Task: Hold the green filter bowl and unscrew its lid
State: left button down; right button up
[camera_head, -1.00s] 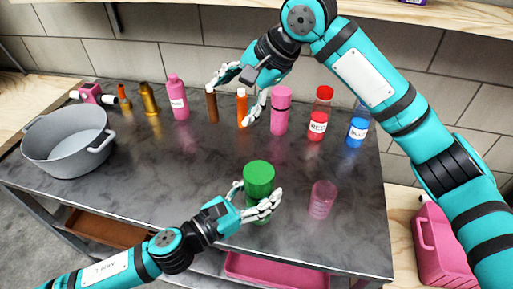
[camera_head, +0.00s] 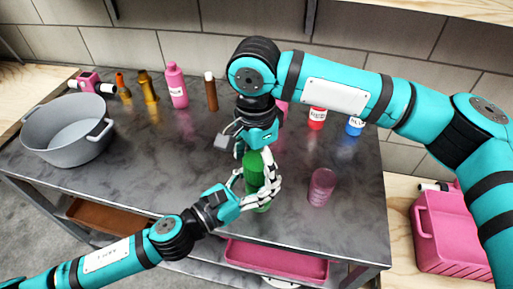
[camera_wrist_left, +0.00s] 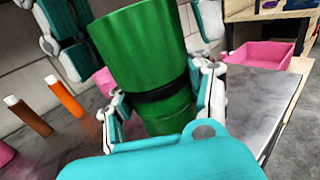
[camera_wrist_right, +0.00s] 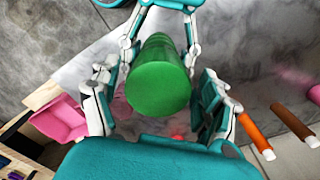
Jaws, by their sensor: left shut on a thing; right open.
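The green filter bowl (camera_head: 264,203) stands upright near the front of the dark table. In the left wrist view, a black band separates the bowl (camera_wrist_left: 172,117) from its wider green lid (camera_wrist_left: 140,45). My left gripper (camera_head: 262,190) is shut around the bowl, below the lid. My right gripper (camera_head: 248,150) is open, pointing down just above the lid. In the right wrist view, the round lid top (camera_wrist_right: 158,88) lies between its spread fingers (camera_wrist_right: 160,105). I cannot tell whether they touch it.
A clear pink cup (camera_head: 321,187) stands right of the bowl. A grey pot (camera_head: 68,150) is at the left. A pink bottle (camera_head: 176,86), a brown tube (camera_head: 210,92) and red (camera_head: 316,118) and blue (camera_head: 355,126) bottles line the back. Table between pot and bowl is clear.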

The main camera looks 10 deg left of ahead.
jog(key=shift+f, duration=0.45)
jog(key=shift+c, duration=0.2)
jog(key=c, duration=1.1)
jog(key=o, duration=1.2)
notch_tip(320, 180, up, 4)
jog(key=shift+a+r, duration=0.1)
jog(key=shift+r, duration=0.15)
jog(key=shift+c, duration=0.3)
jog(key=r, duration=0.3)
jog(key=shift+w+d+r, duration=0.1)
jog(key=shift+d, duration=0.1)
jog(key=shift+f, duration=3.85)
